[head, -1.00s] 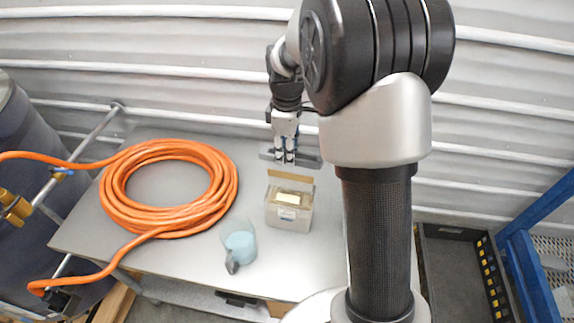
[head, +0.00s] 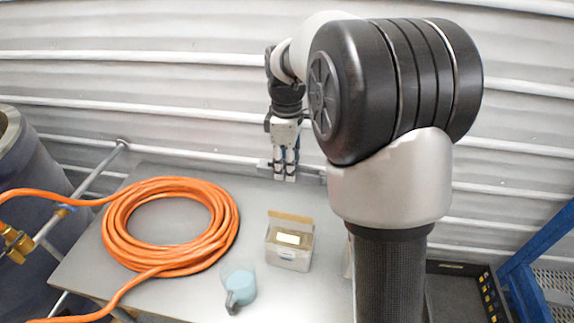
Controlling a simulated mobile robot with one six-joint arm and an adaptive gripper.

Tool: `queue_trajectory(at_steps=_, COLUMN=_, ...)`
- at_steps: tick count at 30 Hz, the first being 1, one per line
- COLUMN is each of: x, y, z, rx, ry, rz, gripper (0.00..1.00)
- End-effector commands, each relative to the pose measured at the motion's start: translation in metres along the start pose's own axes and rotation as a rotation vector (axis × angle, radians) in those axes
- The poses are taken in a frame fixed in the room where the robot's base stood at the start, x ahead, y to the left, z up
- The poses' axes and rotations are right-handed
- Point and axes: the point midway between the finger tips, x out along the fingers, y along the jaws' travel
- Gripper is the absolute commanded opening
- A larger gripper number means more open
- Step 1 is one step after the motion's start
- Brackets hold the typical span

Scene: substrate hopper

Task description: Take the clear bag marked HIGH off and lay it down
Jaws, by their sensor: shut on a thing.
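My gripper (head: 285,178) points down over the table's back edge, near the corrugated wall, with its fingers close together. A flat grey thing (head: 264,166) shows on both sides of the fingertips and appears to be held in them. I cannot tell whether it is the clear bag, and I can read no HIGH mark. A small see-through, box-like container (head: 291,257) with a brown upper strip and a pale yellow patch stands on the table, in front of my gripper and apart from it.
A coil of orange hose (head: 122,237) covers the left of the grey table (head: 200,300). A pale blue scoop-like thing (head: 241,286) lies left of the container. A black tray (head: 455,300) and a blue frame (head: 538,250) are at right. My arm hides the table's right end.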

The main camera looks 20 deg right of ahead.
Motion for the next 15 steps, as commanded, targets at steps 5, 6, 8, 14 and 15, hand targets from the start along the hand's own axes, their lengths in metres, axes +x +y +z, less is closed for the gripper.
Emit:
queue_trajectory(at_steps=5, x=-0.013, y=0.0, z=0.0, rx=0.0, ry=0.0, rz=0.0, gripper=0.05)
queue_trajectory(at_steps=6, x=-0.016, y=0.0, z=0.0, rx=0.0, ry=0.0, rz=0.0, gripper=0.05)
queue_trajectory(at_steps=8, x=-0.019, y=0.0, z=0.0, rx=0.0, ry=0.0, rz=0.0, gripper=0.05)
queue_trajectory(at_steps=14, x=-0.031, y=0.0, z=0.0, rx=0.0, ry=0.0, rz=0.0, gripper=0.05)
queue_trajectory(at_steps=15, x=-0.034, y=0.0, z=0.0, rx=0.0, ry=0.0, rz=0.0, gripper=0.05)
